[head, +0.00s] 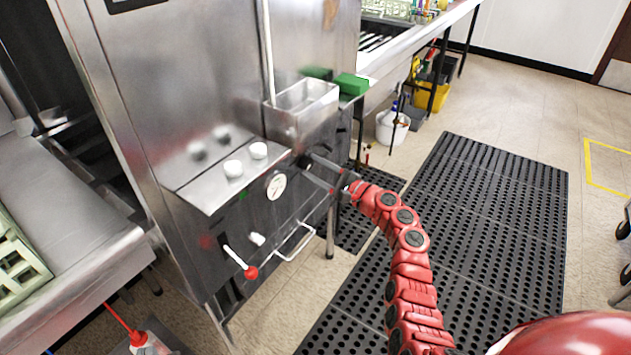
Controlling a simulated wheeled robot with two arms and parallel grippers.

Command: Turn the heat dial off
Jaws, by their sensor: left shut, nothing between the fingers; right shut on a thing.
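The steel dish machine has a dark front panel (226,226). The heat dial (304,161) appears as a small dark knob at the panel's upper right, partly hidden by my fingers. My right gripper (309,165) reaches it from the right, with its fingers shut on the dial. The dial's markings and pointer cannot be read from here. My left gripper is not in view.
A round white gauge (276,186) sits left of the dial. Below are a red-ball lever (250,272) and a bar handle (296,244). A steel box (303,107) juts out above. Black mats (470,210) cover the floor at right.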

